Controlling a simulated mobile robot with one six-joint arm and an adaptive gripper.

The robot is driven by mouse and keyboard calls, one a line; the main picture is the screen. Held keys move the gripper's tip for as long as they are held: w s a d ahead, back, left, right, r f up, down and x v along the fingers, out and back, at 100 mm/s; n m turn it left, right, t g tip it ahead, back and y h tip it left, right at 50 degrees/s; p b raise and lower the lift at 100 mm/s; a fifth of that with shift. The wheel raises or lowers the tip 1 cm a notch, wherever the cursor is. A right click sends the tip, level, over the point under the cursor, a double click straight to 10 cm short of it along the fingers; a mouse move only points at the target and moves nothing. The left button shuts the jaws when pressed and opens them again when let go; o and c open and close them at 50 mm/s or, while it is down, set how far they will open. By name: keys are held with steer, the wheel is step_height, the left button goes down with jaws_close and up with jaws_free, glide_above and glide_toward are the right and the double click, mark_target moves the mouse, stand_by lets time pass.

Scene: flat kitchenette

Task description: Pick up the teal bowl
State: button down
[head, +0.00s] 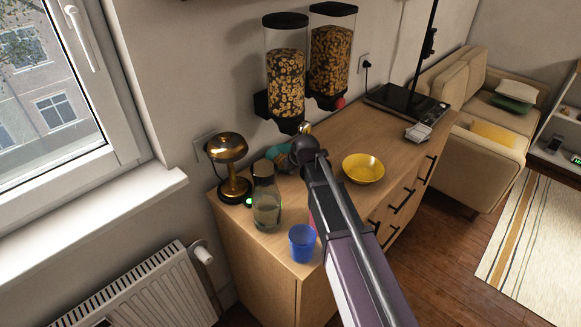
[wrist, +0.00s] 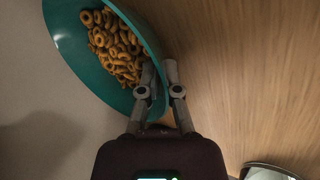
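The teal bowl (wrist: 73,40) holds ring-shaped cereal and fills the upper left of the wrist view. In the head view the teal bowl (head: 280,158) is mostly hidden behind my arm and the glass bottle, near the wall on the wooden cabinet top. My gripper (wrist: 160,72) straddles the bowl's near rim, one finger inside the bowl and one outside. The fingers are close together, with the rim between them, and look shut on it. In the head view the fingertips are hidden behind my arm.
A yellow bowl (head: 363,168) is to the right, a blue cup (head: 302,244) in front. Two cereal dispensers (head: 286,85) (head: 331,60) hang on the wall above.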

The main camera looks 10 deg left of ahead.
steer(key=shift+r, duration=0.15)
step_height(320, 180, up, 3)
steer(key=p, duration=0.3)
steer(key=shift+r+p, duration=0.15)
steer(key=shift+p, duration=0.15)
steer(key=s+d, duration=0.3)
steer(key=d, duration=0.1)
steer(key=s+d, duration=0.4)
steer(key=d, duration=0.1)
steer(key=s+d, duration=0.4)
steer(key=d, duration=0.1)
steer(key=shift+d, duration=0.1)
